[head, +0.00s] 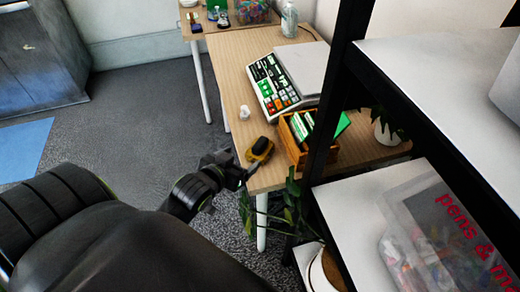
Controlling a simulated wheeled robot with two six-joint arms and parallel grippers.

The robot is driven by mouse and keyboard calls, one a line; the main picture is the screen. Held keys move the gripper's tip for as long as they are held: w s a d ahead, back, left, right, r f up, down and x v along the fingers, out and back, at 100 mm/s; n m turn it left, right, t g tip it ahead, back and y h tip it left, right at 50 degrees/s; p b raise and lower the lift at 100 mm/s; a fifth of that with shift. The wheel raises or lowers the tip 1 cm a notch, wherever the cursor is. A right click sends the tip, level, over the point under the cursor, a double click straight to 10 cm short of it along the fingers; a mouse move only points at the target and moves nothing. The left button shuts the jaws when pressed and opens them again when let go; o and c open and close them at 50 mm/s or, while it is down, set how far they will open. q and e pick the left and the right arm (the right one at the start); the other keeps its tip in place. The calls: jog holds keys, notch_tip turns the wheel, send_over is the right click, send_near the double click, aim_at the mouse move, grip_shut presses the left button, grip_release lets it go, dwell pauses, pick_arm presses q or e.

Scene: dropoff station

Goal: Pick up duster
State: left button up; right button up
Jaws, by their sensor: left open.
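The duster (260,151) appears to be the small yellow and black thing near the front left corner of the wooden table (232,68). My left gripper (237,170) is open at the table's near left edge, just left of and a little nearer than the duster. The gripper looks empty and apart from the duster, though its dark fingers are small and hard to make out. My right gripper is not in view.
A wooden box (292,148) with green and white items stands right of the duster. Behind are a white crumpled item (245,112) and a keypad device (272,85). A black shelf post (335,90) stands at right. A plant (288,215) is below the table edge.

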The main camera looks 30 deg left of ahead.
aim_at(263, 144)
pick_arm(q)
jog(key=x, duration=1.5)
jog(key=shift+s+a+f, duration=0.1)
jog(key=shift+a+f, duration=0.05)
jog(key=c, duration=1.1)
notch_tip(263, 144, up, 10)
jog(key=shift+r+p, duration=0.1)
jog(key=shift+p, duration=0.3)
jog(key=shift+c, duration=0.2)
jog(key=o, duration=0.5)
jog(key=c, duration=0.3)
jog(key=shift+c, duration=0.2)
